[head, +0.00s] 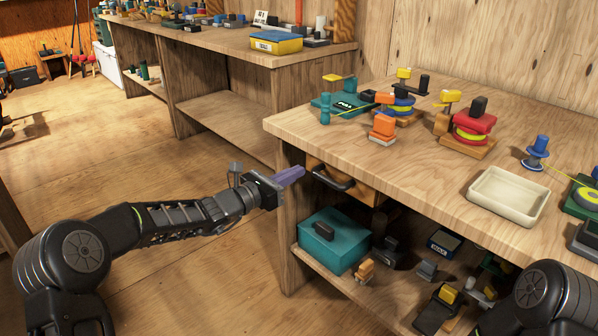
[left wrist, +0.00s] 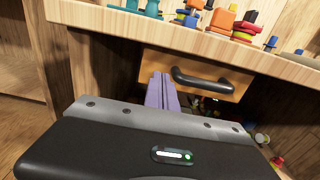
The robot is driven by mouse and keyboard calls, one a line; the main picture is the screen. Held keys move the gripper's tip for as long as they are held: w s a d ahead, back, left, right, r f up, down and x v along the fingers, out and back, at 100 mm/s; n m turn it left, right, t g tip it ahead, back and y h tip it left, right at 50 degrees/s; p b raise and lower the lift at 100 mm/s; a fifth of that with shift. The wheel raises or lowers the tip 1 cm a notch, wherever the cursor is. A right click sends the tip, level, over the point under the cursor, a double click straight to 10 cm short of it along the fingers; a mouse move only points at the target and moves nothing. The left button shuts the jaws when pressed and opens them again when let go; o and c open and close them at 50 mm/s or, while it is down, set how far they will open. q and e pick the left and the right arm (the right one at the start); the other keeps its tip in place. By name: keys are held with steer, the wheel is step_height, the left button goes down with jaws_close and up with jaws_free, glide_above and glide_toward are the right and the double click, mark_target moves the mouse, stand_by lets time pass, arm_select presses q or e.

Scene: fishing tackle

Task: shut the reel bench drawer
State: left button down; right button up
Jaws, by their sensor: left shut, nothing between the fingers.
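The reel bench drawer (head: 362,191) sits under the bench top near its left end, with a wooden front and a dark bar handle (head: 333,177). In the left wrist view the drawer front (left wrist: 150,62) and its handle (left wrist: 203,80) show just below the top's edge. How far the drawer stands out is hard to tell. My left gripper (head: 300,172) has purple fingers, shut and empty, left of the handle by the bench's corner. In the left wrist view its fingertips (left wrist: 161,78) overlap the drawer front, left of the handle; contact cannot be told. My right gripper is out of view.
The bench top (head: 400,160) overhangs the drawer. Reels and a cream tray (head: 508,196) stand on it. A teal box (head: 334,240) and several small items fill the shelf below. Another bench (head: 225,40) stands behind at left. The floor between is open.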

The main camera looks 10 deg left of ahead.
arm_select(q)
steer(key=p+v, duration=0.1)
steer(key=v, duration=0.9)
steer(key=shift+p, duration=0.3)
steer(key=s+f+m+g+y, duration=0.2)
steer(key=s+f+m+g, duration=0.1)
steer(key=f, duration=0.4)
steer(key=s+f+m+g+y, duration=0.1)
steer(key=s+f+m+g, duration=0.1)
steer(key=f, duration=0.6)
steer(key=s+d+f+m+g+y, duration=0.2)
steer(key=s+f+m+g+y, duration=0.35)
steer(key=s+f+m, duration=1.25)
steer(key=s+d+f+m+g, duration=0.1)
steer(key=s+d+f, duration=0.25)
steer(key=s, duration=0.35)
steer(key=s+d+f+m+g, duration=0.1)
steer(key=s+d+f+m, duration=0.2)
steer(key=s, duration=0.5)
step_height(320, 180, up, 25)
steer(key=s+d+h+p, duration=0.1)
steer(key=p, duration=2.4)
steer(key=shift+d+n+p, duration=0.3)
steer(key=shift+n+p, duration=0.1)
